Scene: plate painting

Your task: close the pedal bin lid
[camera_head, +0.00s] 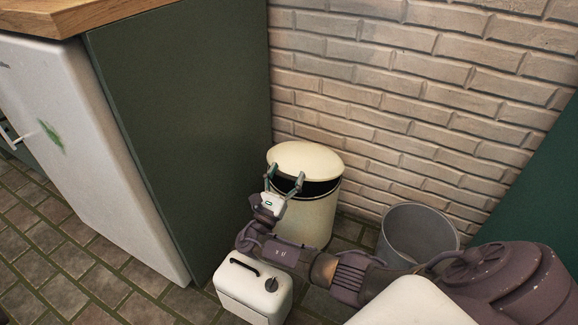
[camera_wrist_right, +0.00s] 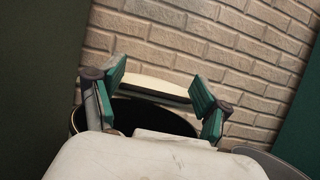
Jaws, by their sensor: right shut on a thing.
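The cream pedal bin (camera_head: 312,222) stands on the tiled floor against the brick wall, beside the green cabinet side. Its round cream lid (camera_head: 305,156) is raised, with a dark gap showing under its front edge. In the right wrist view, the lid (camera_wrist_right: 152,87) shows as a pale strip between the two green-padded fingers (camera_wrist_right: 158,84), above the dark bin opening (camera_wrist_right: 150,117). The exact finger contact is hard to see. My left gripper is out of view.
A grey bucket (camera_head: 418,232) stands right of the bin, by the wall. A white canister-like box (camera_head: 245,290) with a black handle is in front of the bin, below my right arm. The green cabinet side (camera_head: 185,120) is close on the left. Floor at the lower left is clear.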

